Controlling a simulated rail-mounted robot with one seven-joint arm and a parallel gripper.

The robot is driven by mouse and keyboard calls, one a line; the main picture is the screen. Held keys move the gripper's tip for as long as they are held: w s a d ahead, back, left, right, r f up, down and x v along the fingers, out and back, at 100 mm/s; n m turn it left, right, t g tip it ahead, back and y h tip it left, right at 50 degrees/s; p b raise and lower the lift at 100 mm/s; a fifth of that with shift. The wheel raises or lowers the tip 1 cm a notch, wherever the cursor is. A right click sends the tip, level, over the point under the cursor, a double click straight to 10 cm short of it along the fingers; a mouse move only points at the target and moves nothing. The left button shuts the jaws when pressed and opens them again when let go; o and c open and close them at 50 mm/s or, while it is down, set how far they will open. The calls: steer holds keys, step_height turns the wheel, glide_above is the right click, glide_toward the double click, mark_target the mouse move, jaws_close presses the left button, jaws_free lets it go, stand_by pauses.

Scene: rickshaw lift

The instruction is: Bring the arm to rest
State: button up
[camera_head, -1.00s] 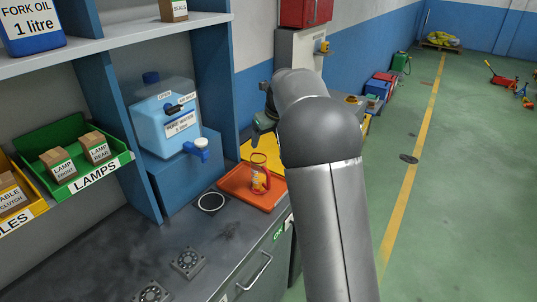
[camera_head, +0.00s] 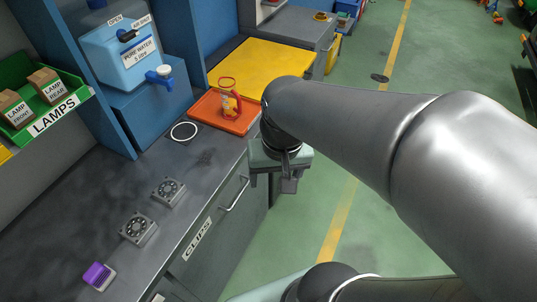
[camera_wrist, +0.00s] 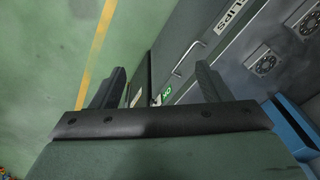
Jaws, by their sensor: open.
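My gripper (camera_head: 289,184) hangs at the end of my arm, just off the front edge of the workbench (camera_head: 90,214), over the green floor. In the wrist view my gripper (camera_wrist: 157,88) has its two fingers wide apart with nothing between them. The floor and the bench's drawer front show beyond the fingers. In the head view the fingertips are small and partly hidden by the gripper body.
An orange tray (camera_head: 207,119) with a clear, red-handled jug (camera_head: 229,99) stands close behind my gripper. A blue water container (camera_head: 122,52) is on the left. Two grey square fittings lie on the bench.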

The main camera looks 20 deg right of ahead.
steer(key=s+n, duration=0.1)
steer(key=s+f+n, duration=0.1)
steer(key=shift+s+d+f, duration=0.1)
steer(key=shift+s+f, duration=0.05)
steer(key=shift+s, duration=0.2)
steer(key=shift+f, duration=0.15)
stand_by(0.8)
